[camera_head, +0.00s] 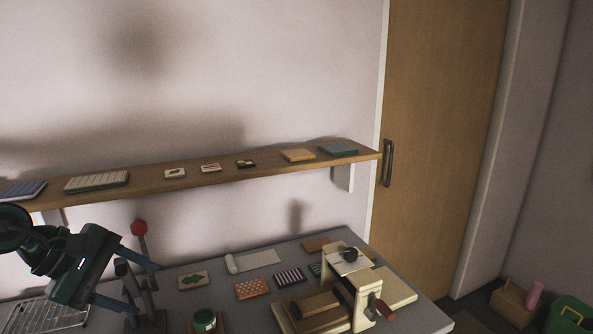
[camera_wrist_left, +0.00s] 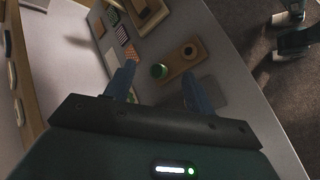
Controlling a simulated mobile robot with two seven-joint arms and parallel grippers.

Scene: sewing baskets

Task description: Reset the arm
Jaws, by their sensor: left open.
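My left gripper (camera_head: 148,284) comes in from the left of the head view, with its two blue fingers spread apart. It is open, and nothing shows between the fingers. It is over the left part of the grey table (camera_head: 400,318), near a dark lever press with a red knob (camera_head: 139,227). My right gripper is not in view.
A wooden wall shelf (camera_head: 220,177) holds several flat folded pieces. A wire rack (camera_head: 45,316) is at left. Baskets (camera_head: 570,315) stand on the floor at right.

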